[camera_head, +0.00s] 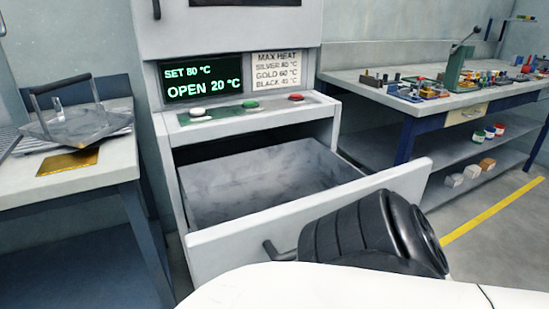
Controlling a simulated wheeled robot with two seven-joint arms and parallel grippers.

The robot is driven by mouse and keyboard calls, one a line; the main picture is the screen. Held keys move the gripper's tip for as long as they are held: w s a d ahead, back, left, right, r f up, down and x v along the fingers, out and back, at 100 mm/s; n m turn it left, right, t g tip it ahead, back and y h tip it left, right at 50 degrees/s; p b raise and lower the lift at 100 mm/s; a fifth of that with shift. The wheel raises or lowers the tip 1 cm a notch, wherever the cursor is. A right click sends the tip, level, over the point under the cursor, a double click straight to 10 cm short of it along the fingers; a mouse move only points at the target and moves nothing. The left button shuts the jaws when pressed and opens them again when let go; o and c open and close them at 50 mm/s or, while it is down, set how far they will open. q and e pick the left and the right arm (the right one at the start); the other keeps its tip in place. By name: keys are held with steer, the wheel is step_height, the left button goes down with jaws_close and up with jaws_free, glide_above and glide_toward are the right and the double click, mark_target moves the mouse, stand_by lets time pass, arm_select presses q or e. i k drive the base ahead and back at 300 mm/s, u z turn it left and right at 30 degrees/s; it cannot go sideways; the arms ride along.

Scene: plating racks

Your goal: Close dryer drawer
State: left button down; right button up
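The dryer (245,128) stands in the middle, a pale grey cabinet with a green-lit display (203,82) reading "SET 80 °C" and "OPEN 20 °C". Its drawer (215,246) is pulled out towards me, and its grey inside looks empty. The drawer's dark handle (270,250) shows on the front panel at the lower edge, partly hidden by a black ribbed part of my arm. That part also covers some of the right of the drawer front. I see no fingertips of either gripper.
A left bench (100,163) holds a clear tray with a dark handle (72,122) and a gold plate (70,161). A blue-framed right bench (440,100) carries small coloured parts and a green press (457,68). Bare floor with a yellow line (490,212) lies at right.

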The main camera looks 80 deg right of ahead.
mark_target(242, 208)
steer(key=u, duration=0.4)
steer(key=i, duration=1.75)
steer(key=z, duration=4.55)
steer(key=i, duration=0.5)
steer(key=z, duration=0.05)
